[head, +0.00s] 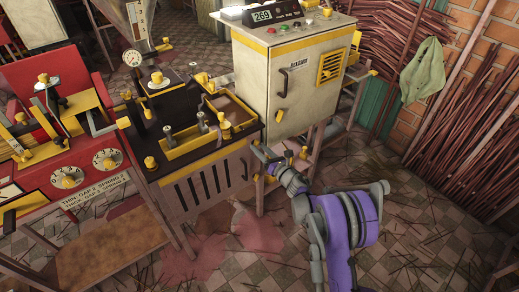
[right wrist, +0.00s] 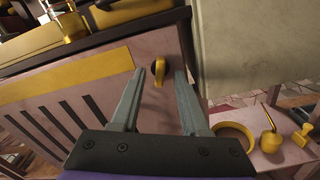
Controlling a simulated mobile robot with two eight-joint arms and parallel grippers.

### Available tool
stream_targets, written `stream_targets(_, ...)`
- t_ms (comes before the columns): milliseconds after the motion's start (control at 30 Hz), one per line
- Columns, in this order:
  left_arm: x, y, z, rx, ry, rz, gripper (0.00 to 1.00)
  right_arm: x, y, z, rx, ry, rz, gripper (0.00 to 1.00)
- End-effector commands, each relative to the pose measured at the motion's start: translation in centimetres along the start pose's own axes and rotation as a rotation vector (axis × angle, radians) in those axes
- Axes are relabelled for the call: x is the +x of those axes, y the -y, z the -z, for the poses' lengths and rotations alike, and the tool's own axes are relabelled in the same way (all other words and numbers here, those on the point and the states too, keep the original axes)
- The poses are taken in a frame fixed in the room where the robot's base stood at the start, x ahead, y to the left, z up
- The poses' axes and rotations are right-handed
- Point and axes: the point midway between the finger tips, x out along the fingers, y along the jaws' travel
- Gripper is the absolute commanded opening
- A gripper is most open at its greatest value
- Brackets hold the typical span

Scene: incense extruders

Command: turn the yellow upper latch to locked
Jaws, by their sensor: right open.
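The yellow upper latch (right wrist: 159,74) is a small curved handle on the pale side panel of the machine in the right wrist view. It points roughly down in that picture. My right gripper (right wrist: 161,82) is open, with one grey finger on each side of the latch. I cannot tell whether either finger touches it. In the head view my right gripper (head: 263,154) is at the right front corner of the dark-topped bench machine (head: 203,192). The latch is too small and covered there to make out clearly. My left gripper is not in view.
A cream control cabinet (head: 289,90) stands just behind my right gripper. In the right wrist view, a yellow ring (right wrist: 236,135) and other yellow items lie on a lower shelf. Bundled sticks (head: 468,130) lean against the right wall.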

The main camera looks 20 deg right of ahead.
Motion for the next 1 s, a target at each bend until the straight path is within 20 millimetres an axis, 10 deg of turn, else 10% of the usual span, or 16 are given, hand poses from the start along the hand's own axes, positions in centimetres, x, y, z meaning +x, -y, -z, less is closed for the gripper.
stream_targets(333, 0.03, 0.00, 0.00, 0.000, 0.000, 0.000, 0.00, 0.39, -0.03, -0.03, 0.001, 0.000, 0.000, 0.43)
stream_targets(600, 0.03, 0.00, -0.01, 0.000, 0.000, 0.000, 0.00, 0.37, -0.02, -0.04, 0.001, 0.000, 0.000, 0.00)
stream_targets(1000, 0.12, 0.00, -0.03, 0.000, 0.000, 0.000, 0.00, 0.36, -0.01, -0.02, 0.013, 0.000, 0.000, 0.00)
